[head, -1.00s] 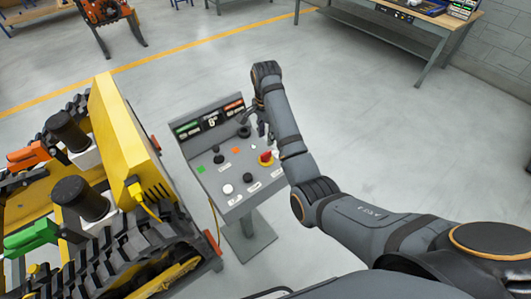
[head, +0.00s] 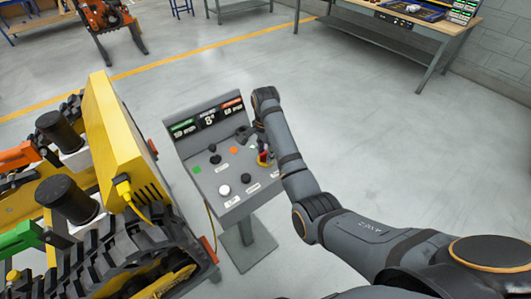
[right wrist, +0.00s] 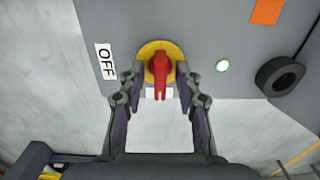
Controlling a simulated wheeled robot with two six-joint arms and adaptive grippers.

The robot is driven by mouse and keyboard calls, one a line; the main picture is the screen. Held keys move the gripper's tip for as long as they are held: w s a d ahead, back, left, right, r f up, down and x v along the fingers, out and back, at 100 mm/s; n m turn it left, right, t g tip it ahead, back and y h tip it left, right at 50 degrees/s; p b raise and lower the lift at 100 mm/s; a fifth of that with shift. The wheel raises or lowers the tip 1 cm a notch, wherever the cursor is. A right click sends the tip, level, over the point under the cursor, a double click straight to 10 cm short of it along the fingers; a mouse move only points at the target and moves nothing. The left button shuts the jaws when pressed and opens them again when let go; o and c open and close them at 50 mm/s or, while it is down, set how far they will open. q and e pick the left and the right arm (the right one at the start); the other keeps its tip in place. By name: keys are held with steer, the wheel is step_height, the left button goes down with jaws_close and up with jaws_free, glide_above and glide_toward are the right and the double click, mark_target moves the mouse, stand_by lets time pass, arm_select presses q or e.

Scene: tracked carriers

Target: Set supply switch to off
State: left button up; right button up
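The supply switch (right wrist: 158,68) is a red handle on a round yellow plate, on the right side of the grey control panel (head: 208,174). In the right wrist view its handle points down the picture, toward my gripper's palm. A white OFF label (right wrist: 105,62) lies to its left; another pale label below the handle is mostly hidden. In the head view the switch (head: 263,159) shows beside my right arm. My right gripper (right wrist: 157,78) is open, one finger on each side of the red handle, with small gaps visible. My left gripper is not in view.
The panel also carries a black knob (right wrist: 279,76), a lit round lamp (right wrist: 222,66), a white button (head: 225,190) and a display (head: 208,119). A yellow tracked carrier (head: 120,140) stands close on the left.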

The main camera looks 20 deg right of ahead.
jaws_close()
